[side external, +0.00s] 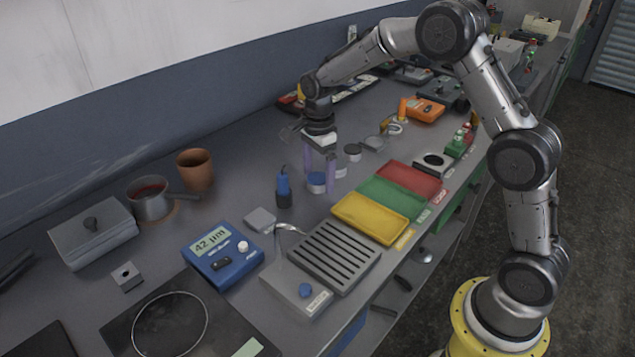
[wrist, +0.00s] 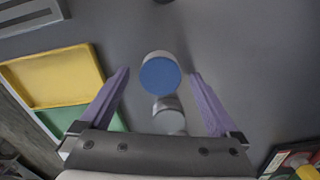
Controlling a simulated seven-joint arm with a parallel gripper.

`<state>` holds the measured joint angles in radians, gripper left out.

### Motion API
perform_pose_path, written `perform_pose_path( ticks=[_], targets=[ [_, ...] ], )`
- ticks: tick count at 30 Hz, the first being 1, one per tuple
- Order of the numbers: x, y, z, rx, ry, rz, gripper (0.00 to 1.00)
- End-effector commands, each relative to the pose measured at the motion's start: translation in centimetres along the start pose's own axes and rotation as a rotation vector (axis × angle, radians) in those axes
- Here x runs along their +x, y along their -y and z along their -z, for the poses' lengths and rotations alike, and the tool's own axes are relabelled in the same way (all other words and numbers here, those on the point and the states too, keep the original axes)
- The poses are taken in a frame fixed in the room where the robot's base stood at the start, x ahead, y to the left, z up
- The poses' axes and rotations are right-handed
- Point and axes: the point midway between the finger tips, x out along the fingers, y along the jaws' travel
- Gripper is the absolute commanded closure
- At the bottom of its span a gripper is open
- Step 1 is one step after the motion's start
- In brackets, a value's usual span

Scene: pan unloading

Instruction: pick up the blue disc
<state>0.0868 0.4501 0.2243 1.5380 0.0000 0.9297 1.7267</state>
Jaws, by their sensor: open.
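The blue disc (side external: 317,179) is the round blue top of a short pale cylinder standing on the grey bench. In the wrist view the blue disc (wrist: 160,76) lies ahead of and between the two purple fingers. My gripper (side external: 321,180) is open and points down at it, with one finger on either side in the side view. In the wrist view my gripper (wrist: 158,78) shows a clear gap on both sides of the disc. I cannot tell the exact height of the fingertips. Nothing is held.
A grey-topped cylinder (wrist: 169,117) stands close to the blue disc, nearer my palm in the wrist view. Yellow (side external: 371,219), green (side external: 391,201) and red (side external: 409,179) trays lie to the right. A dark blue bottle-like item (side external: 283,187) stands to the left.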

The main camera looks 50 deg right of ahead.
Motion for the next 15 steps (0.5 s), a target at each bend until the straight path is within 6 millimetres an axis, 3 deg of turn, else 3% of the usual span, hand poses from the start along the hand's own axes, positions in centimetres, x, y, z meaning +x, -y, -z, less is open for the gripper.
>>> perform_pose_path(
  ticks=[10,15],
  targets=[
    [0.75,0.01,0.00,0.000,0.000,0.001,0.05],
    [0.73,0.01,0.00,0.000,0.000,0.001,0.36]
  ],
)
